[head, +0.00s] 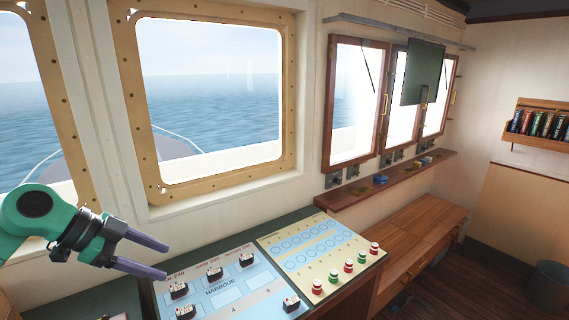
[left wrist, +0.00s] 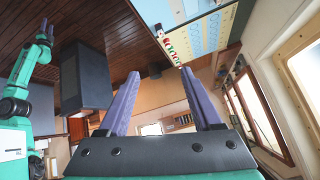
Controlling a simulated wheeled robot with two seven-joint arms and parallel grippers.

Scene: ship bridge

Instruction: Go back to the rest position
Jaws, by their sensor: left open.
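My left gripper (head: 160,258) comes in from the left in the head view. Its two purple fingers are apart with nothing between them, and they point right, above the left part of the console. In the left wrist view the gripper (left wrist: 158,95) is open and empty too. The blue console panel (head: 222,288) lies below and to the right of the fingertips. My right gripper is not in the head view.
A cream panel (head: 318,250) with several red and green buttons adjoins the blue panel. Black switches (head: 215,273) stand up from the blue panel. Behind the console are the wall and a large framed window (head: 130,90). A wooden bench (head: 420,235) and a bin (head: 547,288) are at right.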

